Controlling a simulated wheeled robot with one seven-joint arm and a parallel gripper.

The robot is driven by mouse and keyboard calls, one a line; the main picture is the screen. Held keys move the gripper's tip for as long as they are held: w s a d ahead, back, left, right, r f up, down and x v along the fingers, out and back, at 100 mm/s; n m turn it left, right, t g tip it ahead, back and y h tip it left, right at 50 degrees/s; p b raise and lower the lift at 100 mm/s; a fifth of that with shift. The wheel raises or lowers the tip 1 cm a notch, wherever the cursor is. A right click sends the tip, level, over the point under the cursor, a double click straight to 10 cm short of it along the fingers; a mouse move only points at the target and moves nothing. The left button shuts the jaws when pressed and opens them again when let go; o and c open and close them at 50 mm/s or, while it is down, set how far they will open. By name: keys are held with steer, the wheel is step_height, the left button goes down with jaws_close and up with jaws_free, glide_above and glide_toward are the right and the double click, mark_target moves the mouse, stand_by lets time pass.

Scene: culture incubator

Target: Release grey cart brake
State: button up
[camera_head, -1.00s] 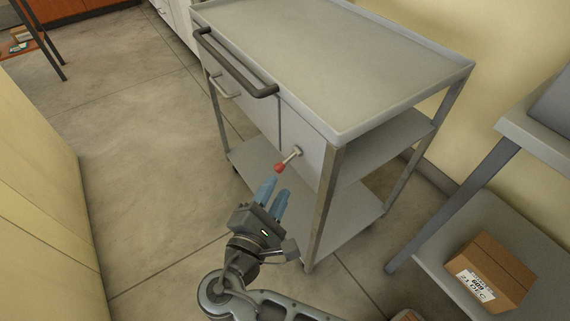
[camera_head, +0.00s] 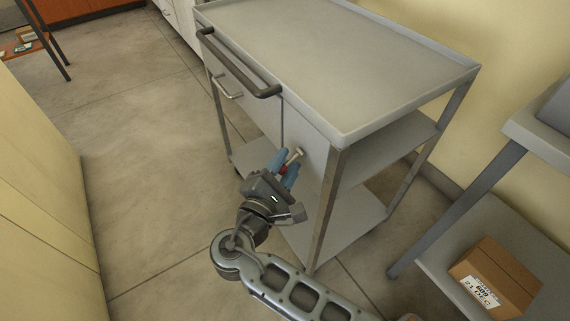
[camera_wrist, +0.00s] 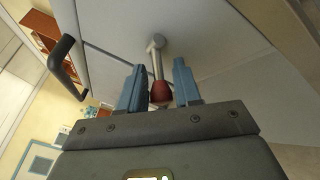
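The grey cart (camera_head: 330,60) stands against the wall in the head view. Its brake lever is a short metal rod with a red knob (camera_head: 284,169), on the front panel near the right corner post. My gripper (camera_head: 286,163) is at the lever, with its blue fingers on either side of the knob. In the wrist view the red knob (camera_wrist: 161,92) sits between the two open fingers (camera_wrist: 160,85), with a gap visible on both sides. The metal rod (camera_wrist: 157,56) runs from the knob up to its pivot on the panel.
A dark push handle (camera_head: 240,68) and a smaller drawer handle (camera_head: 227,88) are on the cart's front. A grey shelf unit (camera_head: 540,130) with a cardboard box (camera_head: 495,278) stands at right. A pale cabinet (camera_head: 45,190) is at left, with open floor (camera_head: 150,150) between.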

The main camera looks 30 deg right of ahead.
mark_target(285, 164)
steer(key=shift+c, duration=0.4)
jaws_close()
steer(key=r+m+y+p, duration=0.1)
steer(key=p, duration=0.3)
steer(key=shift+a+r+g, duration=0.1)
steer(key=shift+r+g, duration=0.1)
steer(key=shift+g, duration=0.2)
steer(key=y+p, duration=0.1)
steer(key=p, duration=0.2)
steer(key=r+m+y+p, duration=0.1)
steer(key=p, duration=0.2)
steer(key=shift+a+r+g+y, duration=0.1)
steer(key=shift+r+g+y, duration=0.15)
steer(key=shift+g+y, duration=0.15)
steer(key=m+y+p, duration=0.1)
steer(key=p, duration=0.2)
steer(key=r+y+p, duration=0.1)
steer(key=y+p, duration=0.1)
steer(key=p, duration=0.1)
steer(key=shift+m+g, duration=0.4)
steer(key=shift+y+p, duration=0.6)
steer(key=shift+p, duration=0.4)
steer(key=shift+f, duration=0.15)
steer(key=shift+o, duration=0.4)
jaws_free()
